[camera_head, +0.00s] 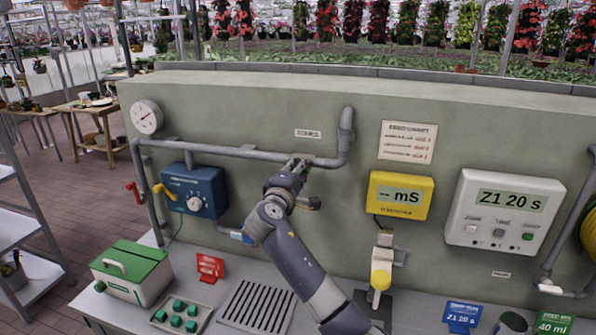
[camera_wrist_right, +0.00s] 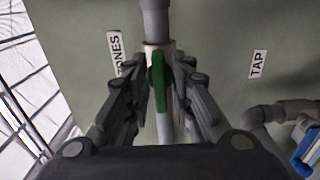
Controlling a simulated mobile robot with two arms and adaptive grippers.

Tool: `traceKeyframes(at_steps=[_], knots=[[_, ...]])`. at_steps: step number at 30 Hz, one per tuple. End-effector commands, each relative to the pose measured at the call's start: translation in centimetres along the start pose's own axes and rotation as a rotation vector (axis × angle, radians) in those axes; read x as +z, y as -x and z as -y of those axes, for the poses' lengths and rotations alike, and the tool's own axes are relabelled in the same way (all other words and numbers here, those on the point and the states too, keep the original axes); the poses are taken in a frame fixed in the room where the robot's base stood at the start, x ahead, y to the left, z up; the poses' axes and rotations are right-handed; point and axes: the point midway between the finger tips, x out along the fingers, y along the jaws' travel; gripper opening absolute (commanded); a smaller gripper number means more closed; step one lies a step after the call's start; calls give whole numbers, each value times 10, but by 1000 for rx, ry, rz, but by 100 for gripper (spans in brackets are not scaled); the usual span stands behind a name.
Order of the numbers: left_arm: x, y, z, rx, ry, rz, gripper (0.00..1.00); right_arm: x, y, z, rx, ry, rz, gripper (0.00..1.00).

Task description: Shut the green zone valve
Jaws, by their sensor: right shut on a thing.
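The green zone valve handle (camera_wrist_right: 159,82) shows in the right wrist view, lying roughly in line with the grey pipe (camera_wrist_right: 155,18) behind it. My right gripper (camera_wrist_right: 163,75) has its fingers on both sides of the handle and is shut on it. In the head view my right gripper (camera_head: 298,166) is up at the horizontal pipe (camera_head: 240,152) on the green-grey wall, below a small white label. There the gripper hides most of the valve. My left gripper is in neither view.
A blue box (camera_head: 194,191) with a dial, red lever (camera_head: 133,190) and yellow lever (camera_head: 163,190) are to the left. A yellow meter (camera_head: 400,195) and white controller (camera_head: 503,211) reading "Z1 20 s" are to the right. A green-lidded box (camera_head: 132,270) and button tray (camera_head: 181,315) stand on the bench.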

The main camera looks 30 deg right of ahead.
Motion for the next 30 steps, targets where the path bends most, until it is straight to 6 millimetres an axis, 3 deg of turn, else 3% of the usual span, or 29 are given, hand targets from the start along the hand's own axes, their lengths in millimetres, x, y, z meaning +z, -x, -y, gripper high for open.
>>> traceKeyframes(at_steps=[11,30], knots=[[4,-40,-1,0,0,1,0,-1,0,8,-2,-189,-1,0],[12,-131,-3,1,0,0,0,-1,1,8,-5,-789,-1,0]])
